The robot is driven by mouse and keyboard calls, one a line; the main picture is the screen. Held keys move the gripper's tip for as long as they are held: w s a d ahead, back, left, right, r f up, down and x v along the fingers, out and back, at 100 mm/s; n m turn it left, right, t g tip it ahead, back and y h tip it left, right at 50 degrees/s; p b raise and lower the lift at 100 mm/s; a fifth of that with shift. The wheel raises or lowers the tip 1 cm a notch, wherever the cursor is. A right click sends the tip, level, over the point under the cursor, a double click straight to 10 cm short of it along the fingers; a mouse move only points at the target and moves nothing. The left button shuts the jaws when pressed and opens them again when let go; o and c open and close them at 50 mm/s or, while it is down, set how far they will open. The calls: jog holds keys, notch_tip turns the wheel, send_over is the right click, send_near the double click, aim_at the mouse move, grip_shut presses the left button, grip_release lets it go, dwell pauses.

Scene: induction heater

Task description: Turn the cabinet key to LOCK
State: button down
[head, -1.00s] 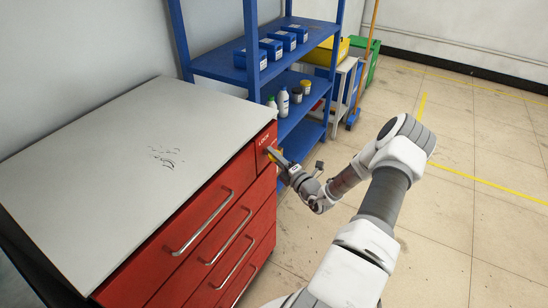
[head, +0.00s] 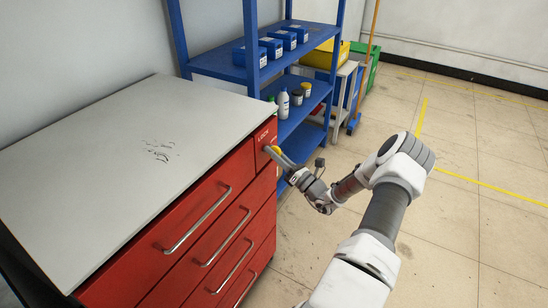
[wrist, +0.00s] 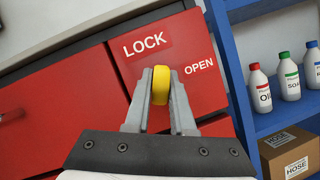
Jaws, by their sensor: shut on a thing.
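The yellow cabinet key (wrist: 160,84) stands at the upper right corner of the red cabinet front (head: 266,138). My gripper (wrist: 160,92) is shut on it, one grey finger on each side. In the wrist view the key looks nearly upright, below the LOCK label (wrist: 145,44) and left of the OPEN label (wrist: 198,66). Its lower part and the lock behind it are hidden by my gripper. In the head view a bit of yellow key (head: 276,149) shows at my fingertips.
The cabinet has several drawers with bar handles (head: 200,220) and a grey top (head: 120,170). A blue shelf (head: 300,128) with bottles and blue bins stands just beyond. A cardboard box (wrist: 290,153) sits on its lower shelf. The floor at right is clear.

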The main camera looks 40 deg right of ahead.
jog(key=n+y+b, duration=0.1)
jog(key=n+y, duration=0.1)
jog(key=n, duration=0.1)
jog(key=n+y+b, duration=0.1)
jog(key=n, duration=0.3)
jog(key=shift+g+y, duration=0.4)
jog(key=shift+n+b, duration=0.35)
jog(key=shift+n, duration=0.05)
jog(key=c, duration=0.8)
grip_release()
jog(key=shift+s, duration=0.1)
jog(key=v, duration=1.7)
jog(key=shift+d+p, duration=0.2)
jog(key=shift+p, duration=0.15)
jog(key=shift+f, duration=0.15)
